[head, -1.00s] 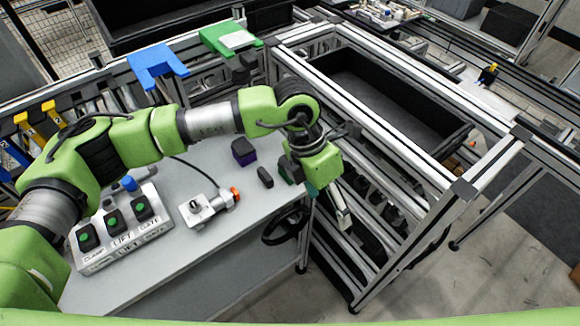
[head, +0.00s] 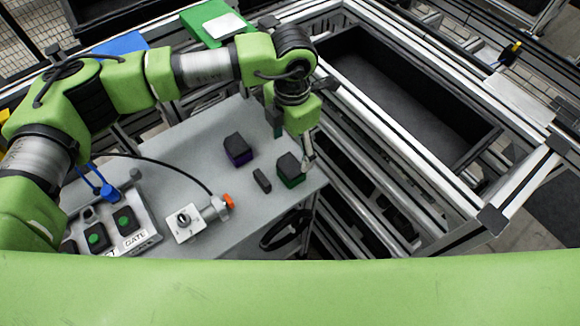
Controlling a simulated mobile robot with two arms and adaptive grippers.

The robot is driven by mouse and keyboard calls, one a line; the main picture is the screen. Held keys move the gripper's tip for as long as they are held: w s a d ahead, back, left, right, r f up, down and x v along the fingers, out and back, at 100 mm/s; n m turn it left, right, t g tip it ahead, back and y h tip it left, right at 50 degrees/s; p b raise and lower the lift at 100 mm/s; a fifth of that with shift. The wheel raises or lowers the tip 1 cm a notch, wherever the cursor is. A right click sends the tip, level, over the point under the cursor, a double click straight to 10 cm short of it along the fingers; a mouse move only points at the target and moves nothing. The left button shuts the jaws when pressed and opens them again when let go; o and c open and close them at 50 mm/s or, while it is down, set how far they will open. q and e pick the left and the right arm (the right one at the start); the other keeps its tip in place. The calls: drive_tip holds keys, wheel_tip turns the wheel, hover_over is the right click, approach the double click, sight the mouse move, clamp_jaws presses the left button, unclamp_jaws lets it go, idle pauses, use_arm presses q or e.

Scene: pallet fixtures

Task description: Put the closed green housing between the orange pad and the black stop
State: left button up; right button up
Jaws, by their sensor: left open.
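The green housing (head: 290,169), a block with a black top and a green lower part, stands closed on the grey table near its right edge. The orange pad (head: 229,201) is on the end of a pale clamp fixture (head: 187,221) left of it. The black stop (head: 262,181) is a small dark upright block between the fixture and the green housing. A bare gap lies between pad and stop. My left gripper (head: 296,147) is open, just above and behind the green housing; one pale finger is beside its right side. Whether it touches cannot be told. My right gripper is not in view.
A purple-based black block (head: 238,149) stands behind the stop. A button box (head: 120,222) is at the front left. A frame with a deep black bin (head: 400,90) is to the right. A green tray (head: 207,20) lies at the back.

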use_arm(q)
drive_tip(key=b, duration=0.1)
hover_over(290, 165)
drive_tip(key=s, duration=0.1)
drive_tip(key=f, duration=0.4)
drive_tip(key=shift+d+f, duration=0.1)
drive_tip(key=shift+d, duration=0.1)
drive_tip(key=shift+w+f+b, duration=0.15)
drive_tip(key=shift+f+b, duration=0.2)
drive_tip(key=shift+f, duration=0.3)
drive_tip(key=shift+w+a+f, duration=0.1)
drive_tip(key=shift+w+f, duration=0.15)
drive_tip(key=shift+f, duration=0.65)
wheel_tip(290, 165, down, 4)
drive_tip(key=shift+a+r+b, duration=0.1)
drive_tip(key=shift+r+b, duration=0.1)
drive_tip(key=shift+b, duration=0.55)
drive_tip(key=shift+w+f, duration=0.1)
drive_tip(key=shift+f, duration=0.05)
drive_tip(key=c, duration=1.2)
drive_tip(key=shift+c, duration=0.9)
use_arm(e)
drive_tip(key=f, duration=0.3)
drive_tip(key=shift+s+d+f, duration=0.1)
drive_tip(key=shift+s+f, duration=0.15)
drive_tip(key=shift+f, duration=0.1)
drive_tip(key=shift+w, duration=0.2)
